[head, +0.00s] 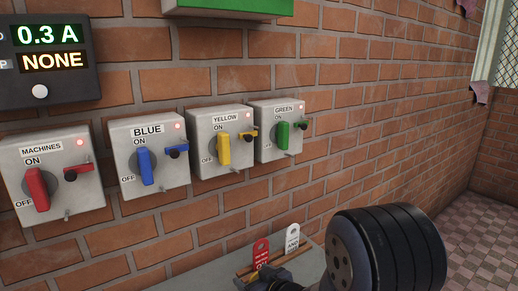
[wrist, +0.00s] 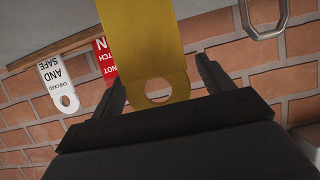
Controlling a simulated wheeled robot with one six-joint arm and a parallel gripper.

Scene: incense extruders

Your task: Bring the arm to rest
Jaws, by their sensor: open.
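My gripper (wrist: 160,68) is open in the wrist view, with one dark finger on each side of a yellow tag (wrist: 148,32). The tag has a round hole at its near end, close to the gripper's palm. Gaps show between the tag and both fingers; the tag's far end is out of the picture. In the head view, my gripper is partly visible at the bottom edge, low beside the wooden rack (head: 246,271), and its fingers cannot be made out clearly. My dark round wrist joint covers the lower right there.
A red tag (head: 261,252) and a white tag (head: 292,239) stand in the rack, close to my arm. Switch boxes for machines (head: 85,206), blue (head: 177,192), yellow (head: 202,123) and green (head: 267,113) are on the brick wall. Floor (head: 475,230) is clear at right.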

